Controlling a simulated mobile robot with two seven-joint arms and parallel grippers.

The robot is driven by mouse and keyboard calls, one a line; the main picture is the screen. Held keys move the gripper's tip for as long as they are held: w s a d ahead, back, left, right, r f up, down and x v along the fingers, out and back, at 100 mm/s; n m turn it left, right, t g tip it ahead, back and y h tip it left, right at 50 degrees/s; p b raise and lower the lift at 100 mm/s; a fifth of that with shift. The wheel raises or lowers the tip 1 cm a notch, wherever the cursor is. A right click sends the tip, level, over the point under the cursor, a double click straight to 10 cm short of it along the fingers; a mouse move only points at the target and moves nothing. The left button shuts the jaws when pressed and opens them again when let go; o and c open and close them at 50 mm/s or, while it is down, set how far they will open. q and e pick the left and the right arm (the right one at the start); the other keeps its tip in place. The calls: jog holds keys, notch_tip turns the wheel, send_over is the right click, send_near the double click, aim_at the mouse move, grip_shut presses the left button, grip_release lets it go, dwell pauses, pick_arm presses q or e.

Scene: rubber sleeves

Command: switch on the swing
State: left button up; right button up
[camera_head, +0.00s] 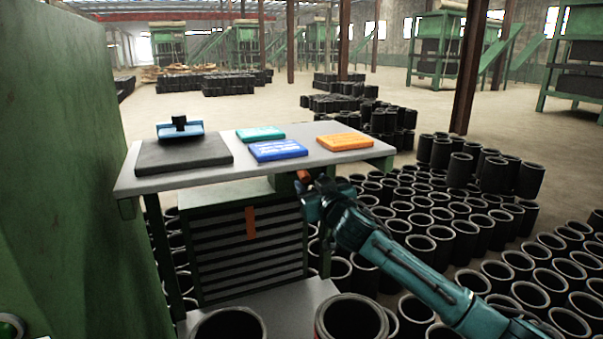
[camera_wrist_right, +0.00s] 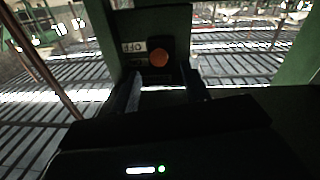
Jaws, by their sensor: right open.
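The switch is an orange-red knob (camera_wrist_right: 159,58) on a dark green box (camera_wrist_right: 158,20) in the right wrist view. A pale label reading OFF (camera_wrist_right: 134,47) sits at the knob's upper left. The knob also shows in the head view (camera_head: 303,176), under the table's front edge. My right gripper (camera_head: 309,186) is open just in front of the knob. In the wrist view its two dark fingers (camera_wrist_right: 165,84) point at the box, one on each side below the knob. Contact with the knob cannot be told. My left gripper is not in view.
A grey table (camera_head: 300,158) bears a dark slab (camera_head: 185,154), a blue tool with a black knob (camera_head: 180,130), and teal, blue and orange pads. Black rubber sleeves (camera_head: 440,240) crowd the floor at right. A large green panel (camera_head: 60,170) fills the left.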

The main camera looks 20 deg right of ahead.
aim_at(304, 171)
jog(key=w+b, duration=0.1)
jog(key=w, duration=0.6)
jog(key=shift+w+d, duration=0.1)
jog(key=shift+w, duration=0.25)
jog(key=c, duration=1)
jog(key=shift+d+r+g+p, duration=0.1)
jog(key=shift+r+g+p, duration=0.2)
jog(key=shift+g+p, duration=0.1)
jog(key=shift+s+r+g, duration=0.15)
jog(key=shift+g, duration=0.85)
jog(key=o, duration=1)
jog(key=shift+s, duration=0.15)
